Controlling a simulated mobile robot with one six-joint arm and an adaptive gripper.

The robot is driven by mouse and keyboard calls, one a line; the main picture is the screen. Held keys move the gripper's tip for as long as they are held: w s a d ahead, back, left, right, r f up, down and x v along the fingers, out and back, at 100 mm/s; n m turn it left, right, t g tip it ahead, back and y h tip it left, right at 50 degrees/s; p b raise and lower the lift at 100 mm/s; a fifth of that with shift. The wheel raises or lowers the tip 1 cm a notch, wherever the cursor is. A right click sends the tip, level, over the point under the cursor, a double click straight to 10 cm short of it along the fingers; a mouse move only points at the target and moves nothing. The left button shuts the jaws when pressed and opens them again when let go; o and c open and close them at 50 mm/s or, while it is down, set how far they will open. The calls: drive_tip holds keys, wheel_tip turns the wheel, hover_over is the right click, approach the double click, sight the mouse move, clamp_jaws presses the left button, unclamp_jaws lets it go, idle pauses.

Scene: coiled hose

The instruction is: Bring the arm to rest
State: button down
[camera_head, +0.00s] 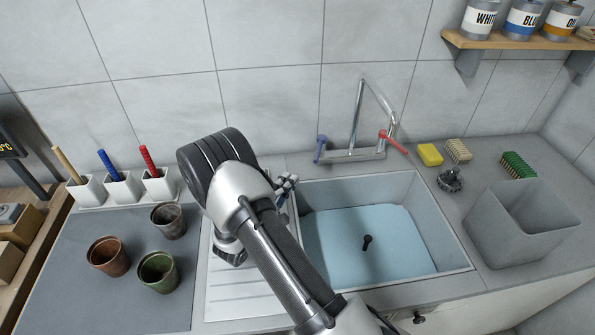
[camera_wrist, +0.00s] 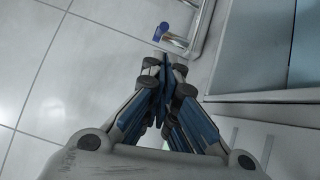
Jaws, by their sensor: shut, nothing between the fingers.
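My arm crosses the middle of the head view, bent over the draining board left of the sink. My gripper (camera_head: 287,186) shows in part beside the sink's back left corner, with the rest hidden behind my arm. In the wrist view my gripper (camera_wrist: 167,66) has its fingertips together with nothing between them. Beyond the fingertips in that view is the blue tap handle (camera_wrist: 173,36); I cannot tell how far apart they are.
The sink (camera_head: 445,222) holds blue water and a dark plug (camera_head: 367,242). The tap (camera_head: 357,153) stands behind it. Three pots, including a green one (camera_head: 159,272), stand at left. A grey bin (camera_head: 520,225) is at right. Brush holders (camera_head: 123,188) line the back left.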

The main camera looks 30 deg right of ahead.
drive_tip(key=shift+v, duration=0.9)
drive_tip(key=s+d+r+m+g+y, duration=0.1)
drive_tip(key=s+d+r+m+g, duration=0.15)
drive_tip(key=s+r+g, duration=0.35)
drive_tip(key=s+d+r+m+g, duration=0.1)
drive_tip(key=s+r+m+g, duration=0.15)
drive_tip(key=s+r, duration=0.35)
drive_tip(key=s+a+r+m+g+y, duration=0.25)
drive_tip(key=s+a+r+y, duration=0.3)
drive_tip(key=s, duration=0.45)
drive_tip(key=s+a+r+t+y, duration=0.2)
drive_tip(key=s+a+t+y, duration=0.1)
drive_tip(key=a, duration=0.4)
drive_tip(key=s+a+r+t+y, duration=0.2)
drive_tip(key=s+a+t+y, duration=0.1)
drive_tip(key=a+t+y, duration=0.2)
drive_tip(key=a+y, duration=0.2)
drive_tip(key=a, duration=0.1)
drive_tip(key=shift+s+a+n, duration=0.35)
drive_tip(key=shift+s, duration=0.05)
drive_tip(key=shift+d+r, duration=0.1)
drive_tip(key=shift+r, duration=0.05)
